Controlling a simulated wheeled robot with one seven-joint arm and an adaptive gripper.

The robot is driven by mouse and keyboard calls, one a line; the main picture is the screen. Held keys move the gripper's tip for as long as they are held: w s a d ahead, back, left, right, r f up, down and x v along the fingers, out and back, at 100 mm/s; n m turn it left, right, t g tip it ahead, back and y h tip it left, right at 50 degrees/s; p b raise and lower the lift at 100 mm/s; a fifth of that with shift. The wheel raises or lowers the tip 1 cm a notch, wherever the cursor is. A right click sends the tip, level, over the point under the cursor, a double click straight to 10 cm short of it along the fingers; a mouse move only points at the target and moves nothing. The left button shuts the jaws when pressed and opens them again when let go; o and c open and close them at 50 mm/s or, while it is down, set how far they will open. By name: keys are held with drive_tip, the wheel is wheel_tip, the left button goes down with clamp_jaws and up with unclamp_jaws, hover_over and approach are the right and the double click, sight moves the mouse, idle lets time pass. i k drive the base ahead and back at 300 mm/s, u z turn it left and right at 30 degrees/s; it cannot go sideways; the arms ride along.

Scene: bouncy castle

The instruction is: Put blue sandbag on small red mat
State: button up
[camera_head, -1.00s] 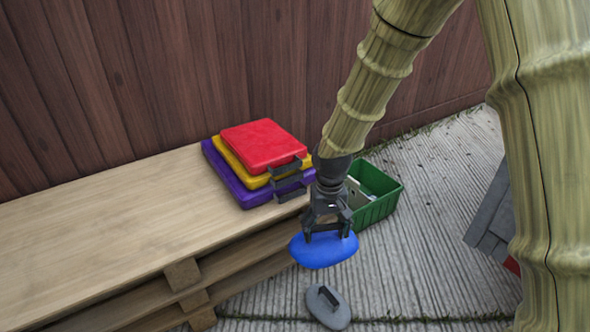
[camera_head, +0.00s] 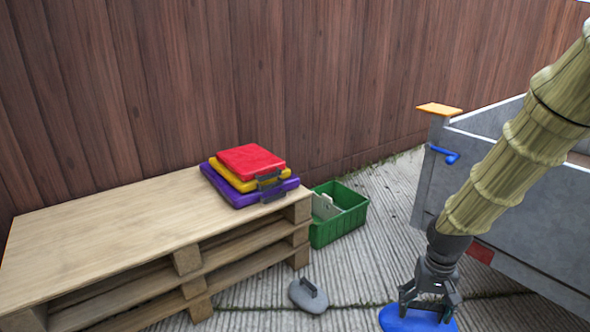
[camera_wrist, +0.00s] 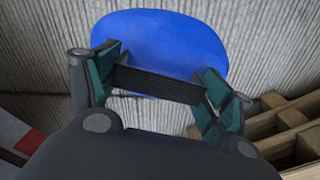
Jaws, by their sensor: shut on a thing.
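My gripper (camera_head: 430,292) is shut on the blue sandbag (camera_head: 412,321), at the lower right of the head view. In the wrist view the blue sandbag (camera_wrist: 165,45) lies beyond the fingers, which close on its dark strap handle (camera_wrist: 158,84). Its lower part is cut off by the head view's bottom edge, and I cannot tell its height above the ground. The small red mat (camera_head: 251,160) lies on top of a yellow mat (camera_head: 225,178) and a purple mat (camera_head: 232,194), stacked at the right end of the pallets.
The wooden pallet stack (camera_head: 110,236) stands against a plank fence, its top mostly bare. A green crate (camera_head: 352,221) sits beside it on the ribbed ground. A grey sandbag (camera_head: 308,296) lies in front. A grey trailer (camera_head: 535,205) stands at the right, behind my arm.

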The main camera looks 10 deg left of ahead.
sight(252, 157)
drive_tip(key=z, duration=0.15)
drive_tip(key=k, duration=0.1)
drive_tip(key=u, duration=0.85)
drive_tip(key=i, duration=0.5)
drive_tip(key=u, duration=0.3)
